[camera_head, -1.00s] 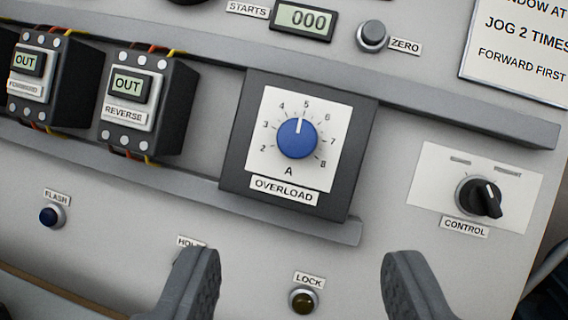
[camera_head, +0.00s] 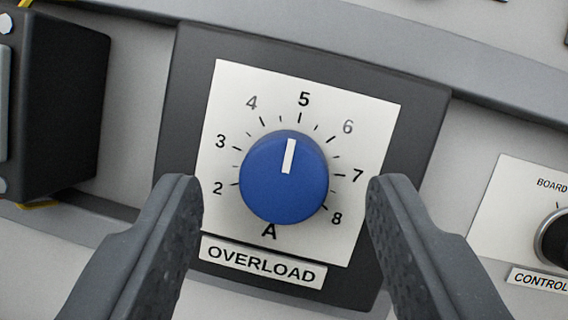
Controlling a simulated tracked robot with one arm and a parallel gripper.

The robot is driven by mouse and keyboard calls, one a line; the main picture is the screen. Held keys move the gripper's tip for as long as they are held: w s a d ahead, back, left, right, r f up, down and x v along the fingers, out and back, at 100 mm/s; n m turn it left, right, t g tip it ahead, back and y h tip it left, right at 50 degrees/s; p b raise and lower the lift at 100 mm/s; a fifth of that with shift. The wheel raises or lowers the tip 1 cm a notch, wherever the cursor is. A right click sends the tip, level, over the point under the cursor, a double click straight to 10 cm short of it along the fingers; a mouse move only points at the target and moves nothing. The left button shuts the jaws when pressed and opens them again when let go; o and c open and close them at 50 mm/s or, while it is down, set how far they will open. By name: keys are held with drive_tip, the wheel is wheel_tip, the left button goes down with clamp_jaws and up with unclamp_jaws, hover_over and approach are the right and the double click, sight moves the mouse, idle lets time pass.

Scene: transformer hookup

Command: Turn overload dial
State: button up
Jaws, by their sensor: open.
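The blue overload dial (camera_head: 284,185) sits on a white scale plate (camera_head: 375,110) marked 2 to 8, on a dark square housing (camera_head: 420,120). Its white pointer line (camera_head: 290,156) points up, close to the 5 and slightly to the 4 side of it. A label reading OVERLOAD (camera_head: 262,263) is below the plate. My gripper (camera_head: 278,190) is open, with one finger on each side of the dial in the picture. The fingers look apart from the dial, with nothing between them and it but space. I cannot tell how far in front of the panel they are.
A black module (camera_head: 62,110) juts out at the left. The control switch (camera_head: 556,238) is partly cut off at the right edge, above its label (camera_head: 540,280). A grey rail (camera_head: 400,35) runs across above the housing.

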drive_tip(key=shift+w, duration=0.35)
drive_tip(key=c, duration=1)
drive_tip(key=shift+o, duration=0.2)
drive_tip(key=shift+m, duration=0.4)
drive_tip(key=o, duration=1)
drive_tip(key=shift+a, duration=0.1)
drive_tip(key=shift+c, duration=0.2)
drive_tip(key=shift+s, duration=0.1)
